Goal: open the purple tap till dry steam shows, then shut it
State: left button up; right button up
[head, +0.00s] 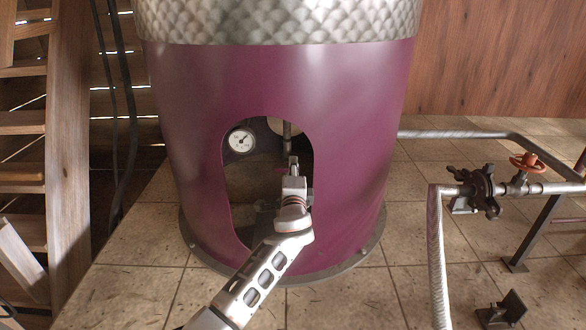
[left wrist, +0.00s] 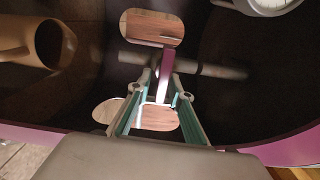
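The purple tap handle (left wrist: 166,72) is a narrow lever on a dark horizontal pipe (left wrist: 205,68) inside the still. My left gripper (head: 293,162) reaches into the arched opening of the purple still base (head: 355,150). In the left wrist view, the fingers of my left gripper (left wrist: 162,80) stand on both sides of the lever, close to it. I cannot tell whether they press on it. In the head view the gripper mostly hides the tap. My right gripper is not in view. No steam shows.
A round white gauge (head: 241,140) sits inside the opening, left of my gripper. A pipe with a red handwheel (head: 527,162) and a ribbed hose (head: 437,255) stand at the right. A wooden stair frame (head: 68,150) is at the left. The tiled floor in front is mostly free.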

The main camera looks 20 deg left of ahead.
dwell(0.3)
pick_arm(q)
jog(key=v, duration=1.2)
jog(key=s+a+f+n+g+h, duration=0.15)
jog(key=s+f, duration=0.35)
jog(key=f, duration=0.5)
jog(key=s+f+n+g+h, duration=0.25)
jog(key=s+f, duration=0.35)
jog(key=f, duration=0.4)
jog(key=s+f+n+h, duration=0.1)
jog(key=s+f+n, duration=0.1)
jog(key=s+f, duration=0.2)
jog(key=s+a+f+n+g+h, duration=0.1)
jog(key=s+f+n, duration=0.1)
jog(key=s, duration=0.8)
jog(key=s+f+n+g+h, duration=0.1)
jog(key=s+f+n, duration=0.2)
jog(key=s+f, duration=0.2)
jog(key=shift+s+a+f+h, duration=0.2)
jog(key=shift+s+f+h, duration=0.15)
jog(key=shift+s, duration=0.8)
